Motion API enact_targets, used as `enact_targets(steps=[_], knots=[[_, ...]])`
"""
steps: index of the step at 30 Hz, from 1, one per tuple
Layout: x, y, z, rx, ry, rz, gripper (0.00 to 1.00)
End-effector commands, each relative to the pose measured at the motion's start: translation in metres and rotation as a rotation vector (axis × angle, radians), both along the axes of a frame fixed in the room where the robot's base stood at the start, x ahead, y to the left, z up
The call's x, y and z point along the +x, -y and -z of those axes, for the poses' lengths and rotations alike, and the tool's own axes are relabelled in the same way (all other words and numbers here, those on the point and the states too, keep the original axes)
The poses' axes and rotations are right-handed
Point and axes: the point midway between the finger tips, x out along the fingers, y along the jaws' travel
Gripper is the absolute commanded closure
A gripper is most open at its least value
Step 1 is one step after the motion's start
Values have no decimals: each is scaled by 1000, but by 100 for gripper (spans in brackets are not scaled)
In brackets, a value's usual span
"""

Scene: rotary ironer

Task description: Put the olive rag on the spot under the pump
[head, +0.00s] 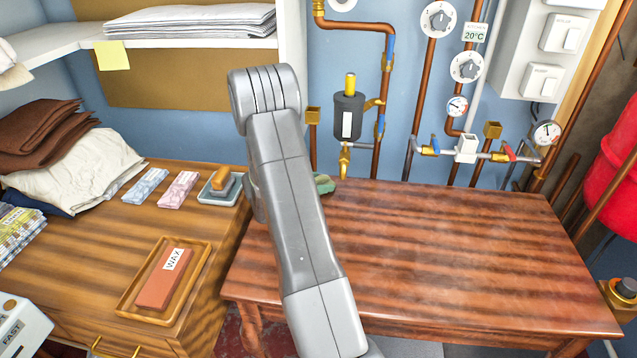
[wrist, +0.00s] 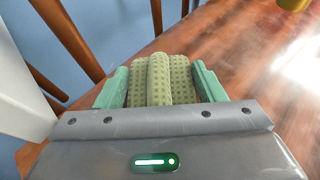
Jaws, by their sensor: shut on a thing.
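The olive rag (wrist: 158,80) is folded, with a dotted weave, and sits between the teal fingers of my gripper (wrist: 160,72), which is shut on it. In the head view my arm hides most of the gripper; a small green part of the rag (head: 325,184) shows at the table's back left edge. I cannot tell whether the rag touches the table. The pump (head: 348,116), a dark cylinder with a yellow top, is on the wall just behind and to the right, with a brass tap (head: 344,160) below it. No distinct spot can be made out under it.
The reddish wooden table (head: 450,250) is bare to the right, with glare on it. Copper pipes (head: 387,90) and valves line the wall behind. At left, a wooden counter (head: 90,240) holds a wax tray (head: 207,245), a small dish (head: 220,190) and folded cloths (head: 75,165).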

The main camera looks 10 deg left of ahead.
Motion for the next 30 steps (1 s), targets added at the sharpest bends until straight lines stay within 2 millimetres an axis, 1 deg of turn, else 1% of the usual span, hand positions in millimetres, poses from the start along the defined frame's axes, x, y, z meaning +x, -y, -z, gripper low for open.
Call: enact_targets(steps=[7, 11, 12, 13, 14, 22, 25, 26, 30], knots=[[2, 1, 1, 1, 2, 1, 63], [1, 1, 5, 1, 2, 1, 63], [1, 1, 5, 1, 2, 1, 35], [1, 1, 4, 1, 2, 1, 29], [1, 1, 4, 1, 2, 1, 28], [1, 1, 3, 1, 2, 1, 28], [1, 1, -2, 1, 2, 1, 28], [0, -1, -2, 1, 2, 0, 28], [-17, -19, -11, 1, 4, -4, 28]])
